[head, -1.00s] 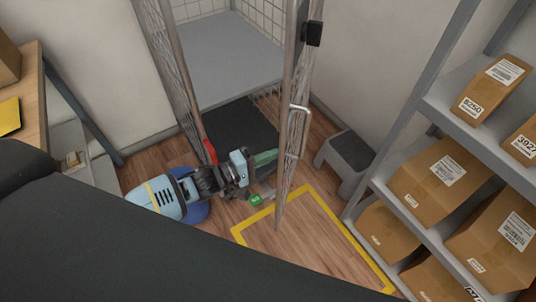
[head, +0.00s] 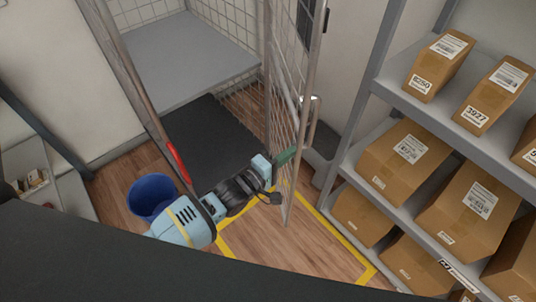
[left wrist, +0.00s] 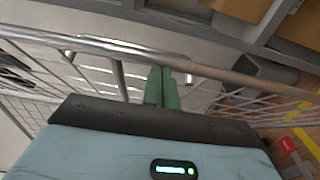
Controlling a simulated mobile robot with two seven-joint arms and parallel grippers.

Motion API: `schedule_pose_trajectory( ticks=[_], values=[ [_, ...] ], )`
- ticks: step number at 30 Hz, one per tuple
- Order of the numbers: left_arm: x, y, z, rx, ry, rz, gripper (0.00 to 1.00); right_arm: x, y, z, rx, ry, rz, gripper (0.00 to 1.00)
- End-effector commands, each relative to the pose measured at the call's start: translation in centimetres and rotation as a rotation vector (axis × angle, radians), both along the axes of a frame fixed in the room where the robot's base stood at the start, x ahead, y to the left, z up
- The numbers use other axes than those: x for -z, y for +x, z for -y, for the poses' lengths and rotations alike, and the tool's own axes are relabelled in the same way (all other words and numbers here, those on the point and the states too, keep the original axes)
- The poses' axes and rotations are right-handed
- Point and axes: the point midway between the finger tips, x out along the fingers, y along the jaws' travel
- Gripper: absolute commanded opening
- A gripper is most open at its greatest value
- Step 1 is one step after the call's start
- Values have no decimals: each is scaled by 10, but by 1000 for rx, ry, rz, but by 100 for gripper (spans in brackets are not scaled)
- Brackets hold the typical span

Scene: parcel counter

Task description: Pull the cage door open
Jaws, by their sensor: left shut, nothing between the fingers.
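The cage door (head: 283,75) is a wire-mesh panel in a grey tube frame. In the head view it stands open, swung out from the cage at a steep angle. Its metal pull handle (head: 313,118) is on the right-hand face. My left gripper (head: 291,153) is at the lower part of the door, on its left side. Its green fingers are shut and empty. In the left wrist view the fingers (left wrist: 162,86) point at the door's frame tube (left wrist: 215,76), touching or very close; I cannot tell which. My right gripper is not in view.
A grey shelf rack (head: 352,160) with several cartons stands right of the door. A grey step stool (head: 322,165) is partly hidden behind the door. A blue bin (head: 150,196) stands left of my arm. Yellow tape (head: 340,240) marks clear floor in front.

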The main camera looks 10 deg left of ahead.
Motion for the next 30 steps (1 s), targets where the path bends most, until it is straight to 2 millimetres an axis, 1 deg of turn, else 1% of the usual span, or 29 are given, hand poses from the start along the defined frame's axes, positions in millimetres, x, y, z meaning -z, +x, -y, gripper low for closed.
schedule_pose_trajectory(
  ticks=[1,6,9,12,18,30],
  values=[
    [4,3,13,1,-4,-4,0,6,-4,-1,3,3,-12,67],
    [4,15,44,1,-3,-5,0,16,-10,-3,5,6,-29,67],
    [4,22,57,1,-2,-4,0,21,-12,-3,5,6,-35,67],
    [3,26,65,0,-1,-3,0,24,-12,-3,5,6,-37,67],
    [1,31,72,-1,1,-1,0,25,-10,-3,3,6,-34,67],
    [1,31,73,0,1,0,0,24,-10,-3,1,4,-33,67]
  ],
)
